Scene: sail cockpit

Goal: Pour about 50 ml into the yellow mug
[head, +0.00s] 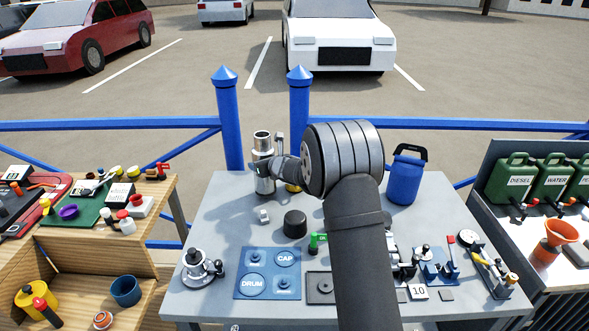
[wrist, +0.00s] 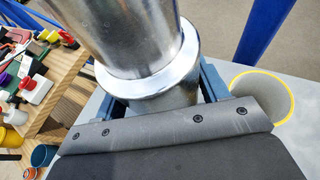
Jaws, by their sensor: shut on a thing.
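A shiny steel flask (head: 263,178) stands upright near the back of the grey table, with its dark open-looking mouth at the top. My gripper (head: 279,163) is shut on the flask, coming in from the right. The wrist view shows the flask (wrist: 125,40) close up between the blue-grey fingers. The yellow mug (head: 292,187) is just right of the flask, mostly hidden behind my arm. In the wrist view its yellow rim and pale inside (wrist: 262,95) show right of the flask, apart from it. I cannot tell whether the mug holds liquid. I cannot tell whether the flask touches the table.
A black cap-like cylinder (head: 295,223) stands in front of the flask, with a small grey item (head: 263,215) to its left. A blue canister (head: 405,178) is at the back right. A blue labelled mat (head: 268,272) and small fittings line the front. The left-middle tabletop is clear.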

